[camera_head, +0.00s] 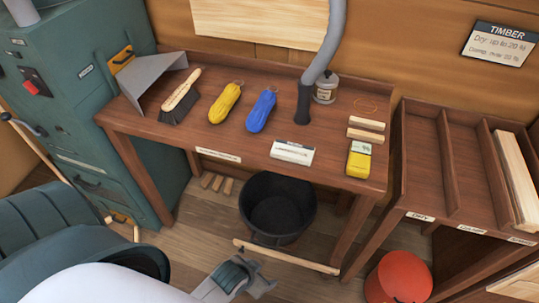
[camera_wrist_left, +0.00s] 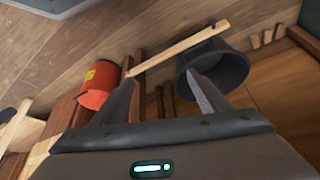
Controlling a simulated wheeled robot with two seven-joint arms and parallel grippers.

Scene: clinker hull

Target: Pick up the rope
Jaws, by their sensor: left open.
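Two bundles that look like coiled rope lie on the wooden workbench (camera_head: 225,146), one yellow (camera_head: 225,103) and one blue (camera_head: 261,110), side by side near its middle. I cannot tell which one the task means. My left gripper (camera_head: 261,279) is open and empty, low in front of the bench and below its top, apart from both bundles. Its spread fingers also show in the left wrist view (camera_wrist_left: 160,78), where neither bundle is in sight. My right gripper is not in view.
A brush (camera_head: 181,97) and grey dustpan (camera_head: 149,79) lie left of the bundles. A grey hose (camera_head: 325,66) ends on the bench at their right. A black bucket (camera_head: 278,208) stands below, behind a wooden rail (camera_head: 287,257). A red bucket (camera_head: 400,277) stands right.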

